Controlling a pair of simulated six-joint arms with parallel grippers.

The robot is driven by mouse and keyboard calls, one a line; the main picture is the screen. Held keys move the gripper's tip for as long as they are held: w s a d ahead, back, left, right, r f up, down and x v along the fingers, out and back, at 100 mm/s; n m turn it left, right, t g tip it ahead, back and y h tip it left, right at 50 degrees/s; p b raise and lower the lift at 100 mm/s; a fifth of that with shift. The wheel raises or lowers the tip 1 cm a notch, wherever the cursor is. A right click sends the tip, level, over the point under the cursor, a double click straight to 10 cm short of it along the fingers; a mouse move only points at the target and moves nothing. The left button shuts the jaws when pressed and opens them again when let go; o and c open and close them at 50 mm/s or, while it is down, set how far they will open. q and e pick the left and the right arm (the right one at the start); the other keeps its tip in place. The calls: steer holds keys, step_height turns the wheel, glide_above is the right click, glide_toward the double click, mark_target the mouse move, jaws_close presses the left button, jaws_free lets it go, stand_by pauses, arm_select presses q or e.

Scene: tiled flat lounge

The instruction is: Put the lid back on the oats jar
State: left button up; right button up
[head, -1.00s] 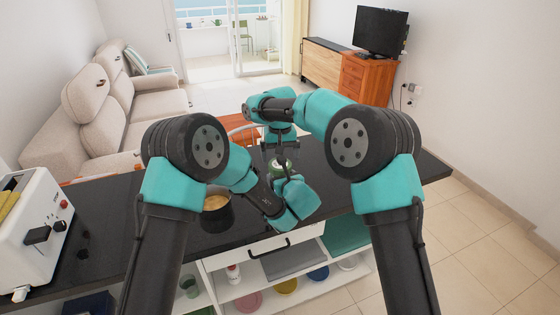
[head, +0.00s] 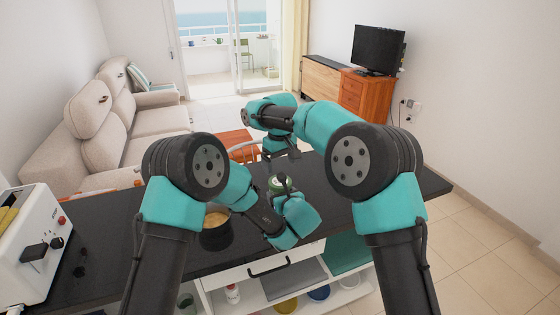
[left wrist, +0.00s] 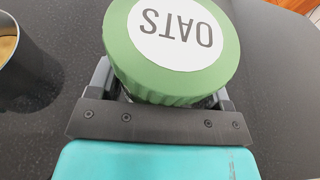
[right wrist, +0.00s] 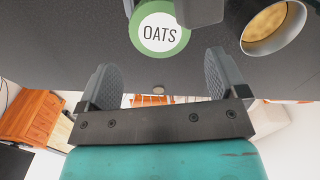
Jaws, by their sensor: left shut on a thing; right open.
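The oats jar (head: 275,186) stands on the dark counter, mostly hidden by my left arm in the head view. Its green lid with a white OATS label covers the jar top in the left wrist view (left wrist: 125,45) and in the right wrist view (right wrist: 143,17). Whether the lid is fully seated I cannot tell. My left gripper (left wrist: 165,92) is shut on the jar, one finger on each side below the lid. My right gripper (right wrist: 163,75) is open and empty, apart from the lid; it also shows beyond the jar in the head view (head: 280,153).
A dark pot (head: 216,236) with yellowish contents stands left of the jar. A white toaster (head: 32,240) is at the counter's left end. The counter right of the jar (head: 330,190) looks clear. Open shelves lie below the counter's near edge.

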steer(key=shift+r+n, duration=0.4)
steer(key=shift+n, duration=0.4)
steer(key=shift+f, duration=4.05)
steer(key=c, duration=0.7)
steer(key=m, duration=0.5)
steer(key=o, duration=0.9)
steer(key=shift+c, duration=0.2)
steer(key=shift+r, duration=0.15)
